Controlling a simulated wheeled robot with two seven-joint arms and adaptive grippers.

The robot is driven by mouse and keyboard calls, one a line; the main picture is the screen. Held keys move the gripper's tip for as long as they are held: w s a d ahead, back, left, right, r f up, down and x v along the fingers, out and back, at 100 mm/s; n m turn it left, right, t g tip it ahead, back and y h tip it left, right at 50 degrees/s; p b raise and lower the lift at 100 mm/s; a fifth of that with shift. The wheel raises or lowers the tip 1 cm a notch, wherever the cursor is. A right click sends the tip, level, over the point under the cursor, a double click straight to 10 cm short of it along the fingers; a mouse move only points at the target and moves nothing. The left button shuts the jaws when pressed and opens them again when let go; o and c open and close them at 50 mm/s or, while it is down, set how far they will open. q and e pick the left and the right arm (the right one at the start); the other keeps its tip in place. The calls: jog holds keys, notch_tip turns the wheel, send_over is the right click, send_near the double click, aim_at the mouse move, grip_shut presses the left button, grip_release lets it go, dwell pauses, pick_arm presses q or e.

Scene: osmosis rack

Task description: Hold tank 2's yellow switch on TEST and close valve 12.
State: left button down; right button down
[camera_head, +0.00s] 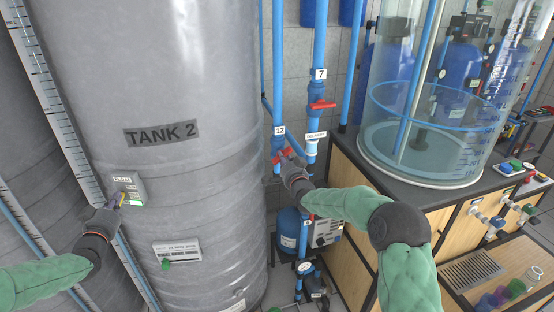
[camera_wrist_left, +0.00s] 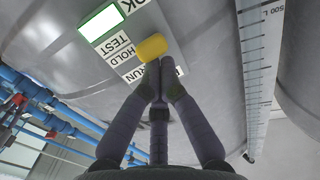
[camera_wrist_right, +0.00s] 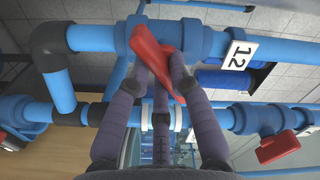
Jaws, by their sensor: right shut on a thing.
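Tank 2 (camera_head: 180,80) is the large grey tank, with a small FLOAT switch box (camera_head: 130,188) on its side. The yellow switch (camera_wrist_left: 152,47) is beside TEST, HOLD and RUN labels; its exact setting is hard to tell. My left gripper (camera_head: 118,203) has its fingertips together, at the yellow switch, and they appear to touch its lower end (camera_wrist_left: 158,68). Valve 12 has a red handle (camera_wrist_right: 150,50) on a blue pipe, beside the 12 tag (camera_wrist_right: 238,54). My right gripper (camera_wrist_right: 165,75) is shut on this handle, which lies slanted across the pipe.
Another red valve handle (camera_head: 322,105) sits below the 7 tag, up and right of valve 12. A clear cylinder (camera_head: 415,130) stands on the wooden cabinet to the right. Blue pipes run close around my right gripper. A white card holder (camera_head: 177,252) is below the switch box.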

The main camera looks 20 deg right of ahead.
jog(key=m, duration=0.7)
jog(key=shift+a+f, duration=0.1)
jog(key=shift+a, duration=0.05)
dwell(0.4)
jog(key=c, duration=1.1)
grip_release()
jog(key=shift+s, duration=0.1)
jog(key=s, duration=1.2)
